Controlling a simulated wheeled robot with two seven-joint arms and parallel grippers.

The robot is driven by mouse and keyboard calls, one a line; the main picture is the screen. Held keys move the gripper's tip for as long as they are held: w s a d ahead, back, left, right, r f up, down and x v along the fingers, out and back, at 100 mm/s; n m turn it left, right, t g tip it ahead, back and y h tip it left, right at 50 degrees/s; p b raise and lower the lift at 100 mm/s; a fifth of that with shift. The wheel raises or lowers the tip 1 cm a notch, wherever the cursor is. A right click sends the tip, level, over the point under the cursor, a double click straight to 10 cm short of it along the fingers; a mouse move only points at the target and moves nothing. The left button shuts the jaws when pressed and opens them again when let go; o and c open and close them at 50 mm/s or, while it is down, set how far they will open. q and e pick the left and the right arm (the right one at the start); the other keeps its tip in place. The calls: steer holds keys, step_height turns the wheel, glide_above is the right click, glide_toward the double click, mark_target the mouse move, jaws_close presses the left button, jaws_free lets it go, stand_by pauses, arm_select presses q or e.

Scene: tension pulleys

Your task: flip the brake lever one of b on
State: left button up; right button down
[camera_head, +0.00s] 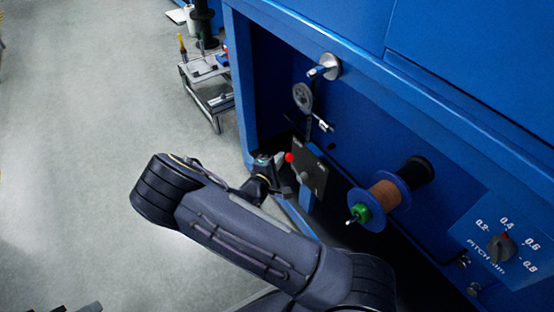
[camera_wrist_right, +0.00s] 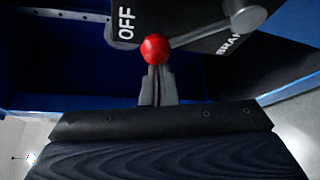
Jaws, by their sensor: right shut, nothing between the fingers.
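The brake lever has a red ball knob (camera_wrist_right: 155,49) on a grey arm that runs to a round pivot at the upper right in the right wrist view. The word OFF stands on the black brake plate (camera_wrist_right: 190,12) just left of the knob. In the head view the red knob (camera_head: 290,157) sits at the left edge of the dark plate (camera_head: 314,172). My right gripper (camera_wrist_right: 157,82) is shut and empty, its fingertips right at the knob; I cannot tell whether they touch it. In the head view my right gripper (camera_head: 279,160) is left of the knob. My left gripper is not identifiable.
The blue machine frame (camera_head: 242,90) surrounds the recess. A copper-coloured spool (camera_head: 385,193) with blue flanges sticks out to the right of the plate. Pulleys (camera_head: 303,97) are above it. A metal cart (camera_head: 205,75) stands at the back left.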

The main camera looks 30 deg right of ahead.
mark_target(291, 159)
arm_select(q)
steer(key=shift+r, duration=0.25)
arm_select(e)
steer(key=shift+s+r, duration=0.35)
steer(key=shift+s, duration=0.1)
steer(key=s, duration=0.1)
steer(key=s+r+p, duration=0.1)
steer(key=s, duration=0.1)
steer(key=shift+d+r, duration=0.1)
steer(key=shift+d, duration=0.1)
arm_select(q)
steer(key=shift+f+b, duration=0.6)
steer(key=shift+b, duration=0.25)
arm_select(e)
steer(key=shift+s+d+f, duration=0.1)
steer(key=shift+s+f, duration=0.05)
steer(key=shift+s, duration=1.1)
steer(key=shift+s+d+f, duration=0.1)
steer(key=shift+s, duration=1.15)
steer(key=shift+s, duration=0.2)
